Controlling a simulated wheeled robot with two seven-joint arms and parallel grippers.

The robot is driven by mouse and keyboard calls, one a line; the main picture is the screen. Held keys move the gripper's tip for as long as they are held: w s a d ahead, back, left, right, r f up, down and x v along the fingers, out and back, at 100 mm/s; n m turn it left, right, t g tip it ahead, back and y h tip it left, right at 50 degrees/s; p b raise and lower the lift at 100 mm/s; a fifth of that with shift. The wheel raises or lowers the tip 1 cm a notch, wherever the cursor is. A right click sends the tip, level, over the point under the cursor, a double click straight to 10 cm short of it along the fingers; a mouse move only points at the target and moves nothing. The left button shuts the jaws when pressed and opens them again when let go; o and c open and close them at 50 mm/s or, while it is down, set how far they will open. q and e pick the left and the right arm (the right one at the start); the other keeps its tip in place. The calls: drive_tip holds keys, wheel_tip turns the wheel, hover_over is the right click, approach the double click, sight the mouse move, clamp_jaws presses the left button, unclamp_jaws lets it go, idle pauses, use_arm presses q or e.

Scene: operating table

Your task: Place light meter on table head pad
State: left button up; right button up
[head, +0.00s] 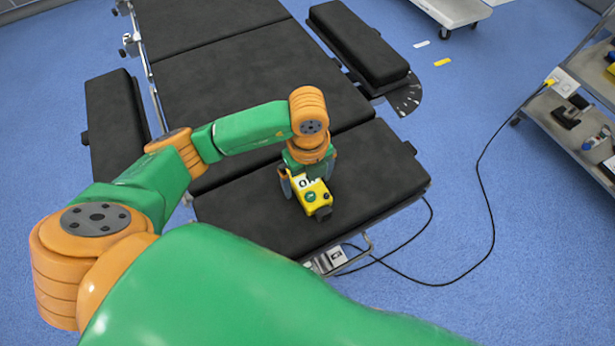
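The light meter (311,196) is a small yellow device with a dark, rounded end and a white label marked with dark letters. It is over the table head pad (369,184), the black padded section at the near end of the operating table. My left gripper (308,179) points down at it from above, with one finger on each side, close against the meter. I cannot tell whether the meter rests on the pad or is held just above it. The gripper partly hides the meter's far end. My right gripper is out of view.
Larger black table pads (260,77) extend behind the head pad. Side pads stand at left (115,115) and upper right (358,42). A shelved cart (570,115) is at the right, with a black cable (492,215) across the blue floor.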

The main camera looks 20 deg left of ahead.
sight(307, 182)
use_arm(q)
drive_tip(key=shift+r, duration=0.6)
wheel_tip(307, 182, up, 11)
drive_tip(key=p, duration=0.2)
